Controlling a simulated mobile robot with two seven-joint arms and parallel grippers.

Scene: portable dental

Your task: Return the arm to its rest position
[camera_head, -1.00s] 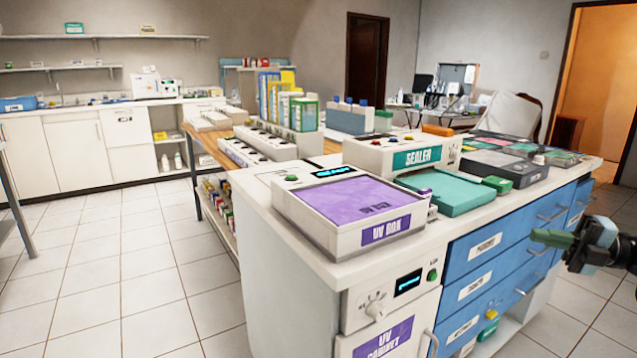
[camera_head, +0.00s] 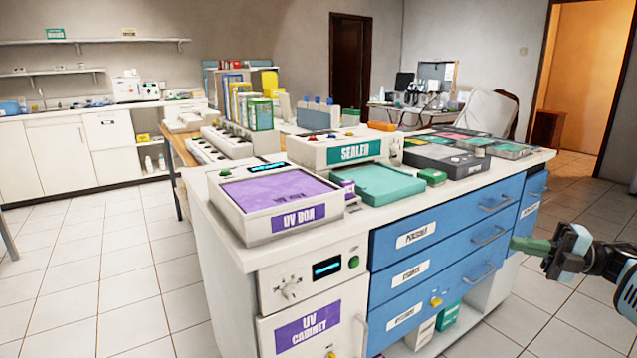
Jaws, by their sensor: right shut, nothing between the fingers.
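My right gripper (camera_head: 528,246) is at the right edge of the camera_head view, with its arm coming in from the right. Its green fingers are together and point left, with nothing seen between them. It is in front of the right part of the blue drawer cabinet (camera_head: 455,240); whether it touches the cabinet cannot be told. My left gripper is not in view.
The white counter (camera_head: 240,247) carries a UV box (camera_head: 275,197), a sealer (camera_head: 335,151), a teal tray (camera_head: 378,184) and dark trays (camera_head: 446,160). A UV cabinet (camera_head: 310,320) is below. The tiled floor (camera_head: 95,270) at left is clear.

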